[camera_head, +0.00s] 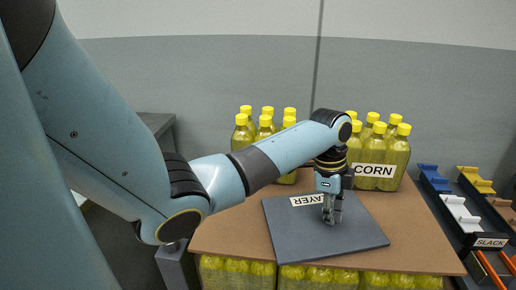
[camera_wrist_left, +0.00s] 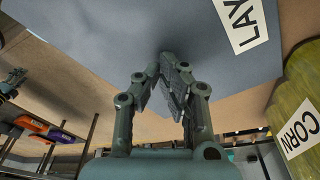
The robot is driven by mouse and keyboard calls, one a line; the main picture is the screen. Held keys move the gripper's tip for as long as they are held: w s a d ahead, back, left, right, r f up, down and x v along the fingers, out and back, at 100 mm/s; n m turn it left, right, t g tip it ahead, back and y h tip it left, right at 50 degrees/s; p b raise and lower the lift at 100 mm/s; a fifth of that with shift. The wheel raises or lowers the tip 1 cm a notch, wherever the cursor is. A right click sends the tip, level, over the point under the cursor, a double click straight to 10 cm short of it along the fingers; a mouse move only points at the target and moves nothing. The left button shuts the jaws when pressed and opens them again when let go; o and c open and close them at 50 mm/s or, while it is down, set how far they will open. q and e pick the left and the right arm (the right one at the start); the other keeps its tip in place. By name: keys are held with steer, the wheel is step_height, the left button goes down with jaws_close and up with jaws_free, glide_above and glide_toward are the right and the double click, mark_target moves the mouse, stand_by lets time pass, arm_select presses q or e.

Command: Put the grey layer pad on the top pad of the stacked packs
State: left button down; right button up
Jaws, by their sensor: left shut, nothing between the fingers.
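The grey layer pad (camera_head: 350,236), with a white label reading LAYER, appears to lie flat on the brown top pad (camera_head: 225,236) of the stacked packs, turned at a slight angle to it. The packs of yellow-capped bottles (camera_head: 320,277) show under the brown pad's front edge. My left gripper (camera_head: 332,221) is shut and empty, pointing down over the middle of the grey pad. In the left wrist view its fingers (camera_wrist_left: 168,65) meet in front of the grey pad (camera_wrist_left: 110,35). I cannot tell whether they touch it.
Bottle packs stand on the brown pad's far side, one labelled CORN (camera_head: 375,171) right beside my left wrist, another at back left (camera_head: 242,134). Dark bins with blue, white and yellow pieces (camera_head: 460,213), one labelled SLACK, stand at right. The brown pad's front right is clear.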

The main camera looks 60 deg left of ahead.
arm_select(q)
steer(key=s+a, duration=0.3)
steer(key=a, duration=0.4)
steer(key=s+a+b, duration=0.1)
steer(key=s+a, duration=0.3)
steer(key=a, duration=0.3)
steer(key=s+a, duration=0.4)
steer(key=a, duration=0.3)
steer(key=shift+a, duration=0.3)
